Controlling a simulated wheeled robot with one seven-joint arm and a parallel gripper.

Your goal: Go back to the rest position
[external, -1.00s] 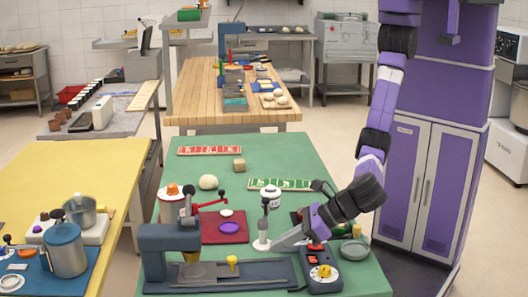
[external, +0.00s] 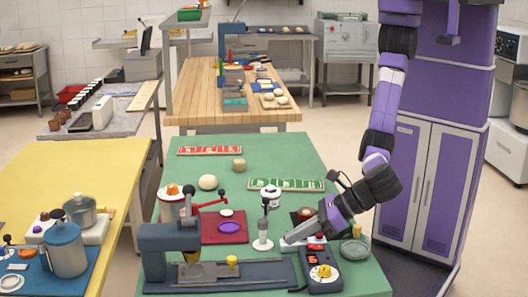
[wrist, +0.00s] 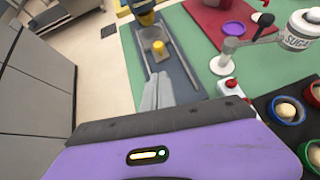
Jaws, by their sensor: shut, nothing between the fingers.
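My gripper (external: 290,240) is shut and empty. In the external view it hangs above the near right part of the green table (external: 290,150), just right of the white stand (external: 263,243). In the wrist view its grey fingers (wrist: 157,95) lie together, pointing toward the dark blue press base (wrist: 165,60). The white stand (wrist: 222,65) with a sugar canister (wrist: 300,30) shows to their right in that view. I cannot tell from the pictures whether the fingers touch anything.
A dark blue press (external: 170,255) and a dial box (external: 322,278) stand near the front edge. A dark red mat (external: 225,236) bears a purple disc. Small bowls (wrist: 285,108) sit on a black mat.

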